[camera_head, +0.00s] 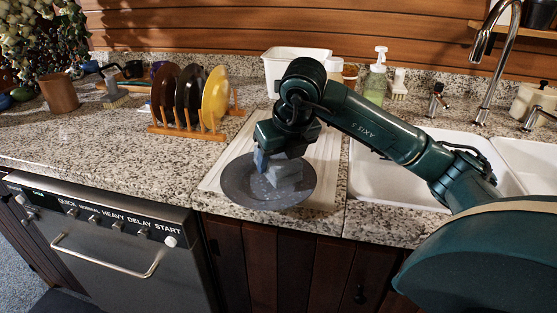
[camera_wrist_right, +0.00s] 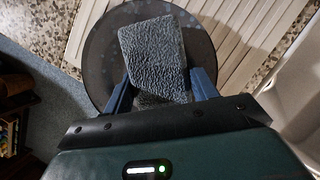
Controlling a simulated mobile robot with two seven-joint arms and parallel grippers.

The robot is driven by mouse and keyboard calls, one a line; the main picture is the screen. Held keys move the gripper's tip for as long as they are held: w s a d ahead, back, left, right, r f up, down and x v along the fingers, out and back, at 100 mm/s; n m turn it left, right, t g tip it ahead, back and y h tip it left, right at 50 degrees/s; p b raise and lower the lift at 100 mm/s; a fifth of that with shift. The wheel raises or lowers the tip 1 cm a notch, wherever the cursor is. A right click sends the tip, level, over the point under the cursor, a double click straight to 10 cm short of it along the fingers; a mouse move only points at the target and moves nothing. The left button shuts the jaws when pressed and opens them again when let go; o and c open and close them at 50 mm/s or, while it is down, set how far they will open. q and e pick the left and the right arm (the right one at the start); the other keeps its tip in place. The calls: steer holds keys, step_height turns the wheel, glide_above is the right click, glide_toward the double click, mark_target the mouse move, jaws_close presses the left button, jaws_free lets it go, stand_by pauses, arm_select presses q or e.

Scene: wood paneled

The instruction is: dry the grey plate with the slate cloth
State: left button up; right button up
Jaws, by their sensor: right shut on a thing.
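The grey plate (camera_head: 240,184) lies on the white ridged drainboard left of the sink. It also shows in the right wrist view (camera_wrist_right: 101,55), dark and round under the cloth. The slate cloth (camera_head: 285,176) is a folded, rough-textured pad, seen close in the right wrist view (camera_wrist_right: 153,58). My right gripper (camera_head: 270,163) is over the plate, shut on the cloth, with its blue fingers on either side of it (camera_wrist_right: 160,85). The cloth is over the plate's face and looks to be against it; exact contact is hidden. My left gripper is not in view.
A wooden rack (camera_head: 186,131) with several coloured plates stands left behind the drainboard. A white tub (camera_head: 283,62) and soap bottle (camera_head: 376,79) stand at the back. The sink (camera_head: 385,180) is right. The counter at left front is clear.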

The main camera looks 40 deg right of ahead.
steer(key=shift+r+p, duration=2.25)
steer(key=shift+r, duration=0.8)
steer(key=shift+r+p, duration=1.2)
steer(key=shift+r, duration=0.35)
steer(key=shift+f, duration=0.1)
